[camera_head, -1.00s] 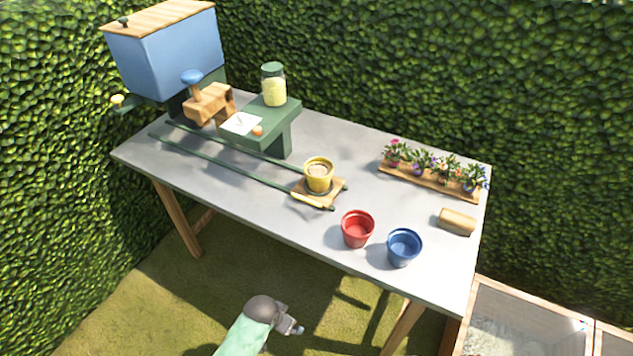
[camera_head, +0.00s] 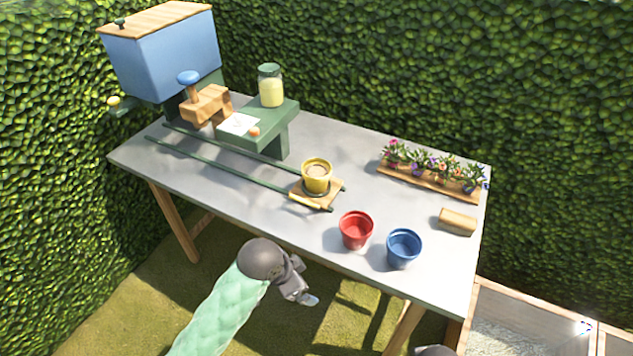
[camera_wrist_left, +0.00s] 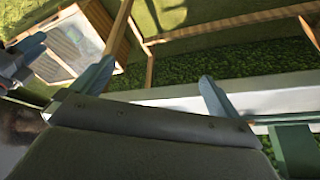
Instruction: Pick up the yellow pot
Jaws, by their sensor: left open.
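The yellow pot (camera_head: 317,181) stands upright on a small wooden board (camera_head: 303,201) at the front end of two green rails on the table (camera_head: 200,168). It looks filled with brown soil. My left gripper (camera_head: 308,297) is below the table's front edge, well short of the pot and apart from it. In the left wrist view its two fingers (camera_wrist_left: 155,90) are spread with nothing between them. The pot does not show in that view. Part of what seems to be my right gripper (camera_wrist_left: 22,62) shows at the left edge of the wrist view; its jaws are unclear.
A red pot (camera_head: 356,230) and a blue pot (camera_head: 403,249) stand at the table's front edge, right of the yellow pot. A flower tray (camera_head: 425,184) and a wooden block (camera_head: 457,221) lie behind. A green stand (camera_head: 262,128) holds a jar (camera_head: 271,86).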

